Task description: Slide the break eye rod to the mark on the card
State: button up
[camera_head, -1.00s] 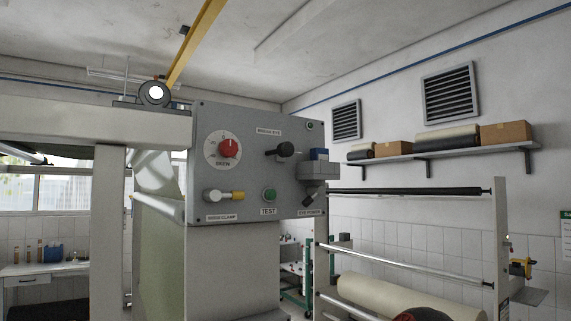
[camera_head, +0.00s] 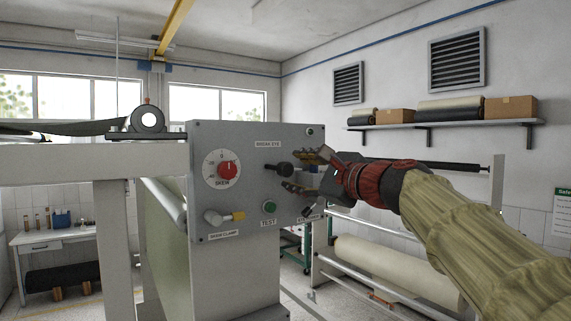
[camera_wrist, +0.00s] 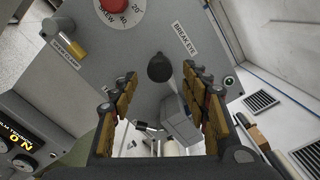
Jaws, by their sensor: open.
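The break eye rod ends in a black knob (camera_head: 285,169) on the grey panel (camera_head: 240,140), below the BREAK EYE label (camera_head: 267,143). In the wrist view the knob (camera_wrist: 159,68) stands near the upper middle, with a pale rod running down from it. My gripper (camera_head: 304,171) is open, its fingers on either side of the knob in the head view. In the wrist view the fingers (camera_wrist: 162,73) spread left and right of the knob, with visible gaps. A grey block (camera_wrist: 182,130) lies beyond, between the fingers. I cannot make out the card or its mark.
A roller rack (camera_head: 400,268) stands at the right.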

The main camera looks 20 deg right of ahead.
aim_at(289, 171)
jog(key=p+x, duration=0.1)
jog(key=x, duration=0.4)
jog(key=shift+w+a, duration=0.1)
jog(key=shift+w, duration=0.2)
jog(key=shift+c, duration=1.3)
grip_shut()
